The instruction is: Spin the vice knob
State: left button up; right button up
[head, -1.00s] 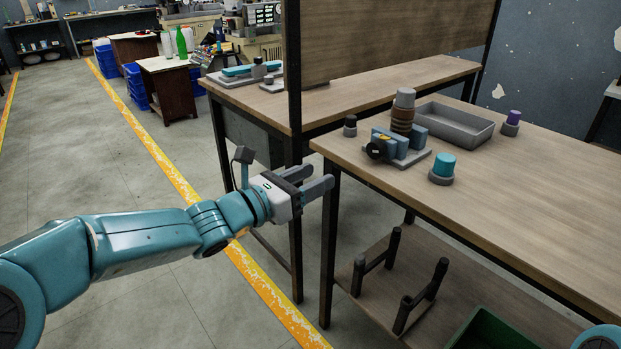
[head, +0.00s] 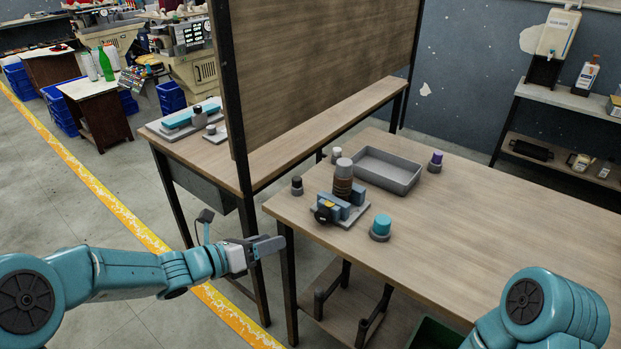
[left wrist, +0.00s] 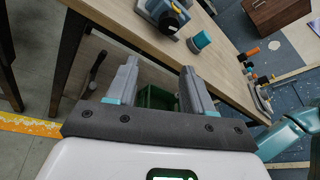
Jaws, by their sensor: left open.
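The vice (head: 345,207) has blue jaws on a grey base and stands near the left corner of the wooden table (head: 480,230). Its dark round knob (head: 323,214) faces the near left side. A brown ribbed cylinder with a grey top (head: 343,180) stands upright at the jaws. My left gripper (head: 277,244) is open and empty, off the table's left edge, below and left of the knob and apart from it. In the left wrist view the open fingers (left wrist: 159,68) point toward the table edge, with the knob (left wrist: 169,25) beyond them. My right gripper is out of view.
A teal-topped piece (head: 381,227) stands right of the vice, and a small black-topped piece (head: 297,185) left of it. A grey tray (head: 400,178) lies behind. A dark post (head: 233,110) and a second bench rise behind my left gripper. The table's right part is clear.

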pick_arm(q)
notch_tip(320, 180, up, 4)
jog(key=p, duration=0.9)
send_near(320, 218)
jog(key=shift+n+y, duration=0.3)
jog(key=shift+n, duration=0.1)
jog(key=x, duration=0.8)
jog(key=shift+w+d+r, duration=0.1)
jog(key=shift+w+d, duration=0.1)
jog(key=shift+d, duration=0.2)
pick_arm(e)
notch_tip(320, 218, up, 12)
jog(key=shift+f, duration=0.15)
pick_arm(q)
jog(key=shift+d, duration=0.1)
jog(key=c, duration=0.8)
